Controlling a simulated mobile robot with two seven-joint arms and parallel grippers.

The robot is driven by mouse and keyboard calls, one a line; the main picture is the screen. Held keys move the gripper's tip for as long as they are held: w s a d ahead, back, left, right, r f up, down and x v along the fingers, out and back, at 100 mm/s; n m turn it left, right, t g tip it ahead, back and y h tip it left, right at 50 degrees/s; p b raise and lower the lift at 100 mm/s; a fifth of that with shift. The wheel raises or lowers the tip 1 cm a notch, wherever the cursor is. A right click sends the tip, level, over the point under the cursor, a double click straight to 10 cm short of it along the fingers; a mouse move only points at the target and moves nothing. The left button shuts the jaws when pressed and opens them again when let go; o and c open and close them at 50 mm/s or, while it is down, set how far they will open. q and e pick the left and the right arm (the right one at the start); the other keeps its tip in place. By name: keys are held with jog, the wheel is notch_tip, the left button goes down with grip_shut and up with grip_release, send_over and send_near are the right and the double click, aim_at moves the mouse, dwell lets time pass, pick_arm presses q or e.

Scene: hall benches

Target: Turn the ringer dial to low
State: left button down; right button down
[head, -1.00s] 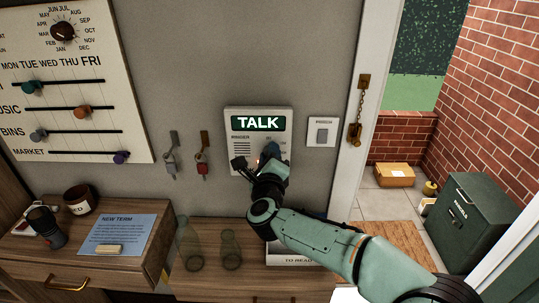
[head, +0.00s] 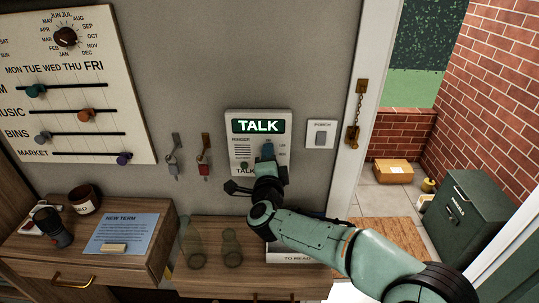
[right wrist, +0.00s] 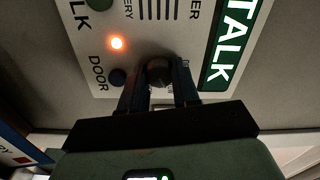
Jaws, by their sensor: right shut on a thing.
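The ringer dial (right wrist: 160,72) is a dark round knob on the white intercom panel (right wrist: 100,25), below its lit green TALK sign (head: 258,126). My right gripper (right wrist: 159,80) is shut on the dial, with a dark blue finger on each side of it. In the head view my right gripper (head: 267,150) covers the dial and part of the lettering around it. I cannot read which setting the dial points to. My left gripper is not in view.
Beside the dial on the panel are an orange light (right wrist: 117,43), a dark door button (right wrist: 117,77) and a green button (right wrist: 100,4). A porch switch (head: 321,133) is to the right. Keys (head: 204,168) hang to the left. Glass bottles (head: 231,247) stand below.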

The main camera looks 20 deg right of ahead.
jog(key=shift+n, duration=0.4)
jog(key=c, duration=0.8)
grip_release()
jog(key=b+v, duration=0.2)
jog(key=v, duration=1.1)
jog(key=shift+s+a, duration=0.1)
jog(key=shift+s, duration=0.1)
